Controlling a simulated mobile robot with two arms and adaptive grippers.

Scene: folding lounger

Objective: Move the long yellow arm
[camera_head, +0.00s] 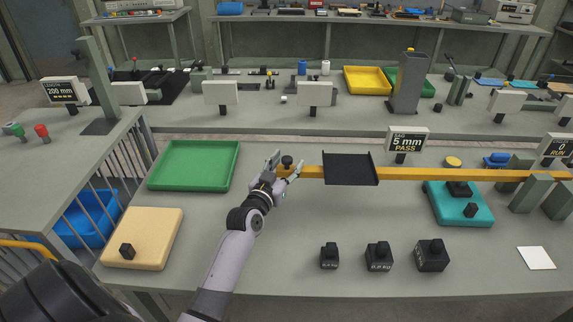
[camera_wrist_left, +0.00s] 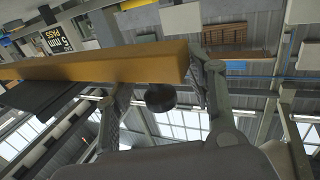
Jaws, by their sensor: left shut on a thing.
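The long yellow arm (camera_head: 440,174) runs level across the right half of the table in the head view. A black tray-like plate (camera_head: 350,168) sits on it near its left end. A black knob (camera_head: 287,160) stands at that left end. My left gripper (camera_head: 286,169) is shut on the arm's left end, at the knob. The left wrist view shows the yellow arm (camera_wrist_left: 110,66) reaching between the two fingers and the round black knob (camera_wrist_left: 160,97) close by. The exact finger contact is partly hidden. My right gripper is not in view.
A green tray (camera_head: 193,166) and a tan block (camera_head: 142,238) lie left. Several black weights (camera_head: 379,257) stand in front of the yellow arm. A teal base (camera_head: 459,204) and grey posts (camera_head: 530,194) are at right. A "5 mm PASS" sign (camera_head: 407,141) stands behind.

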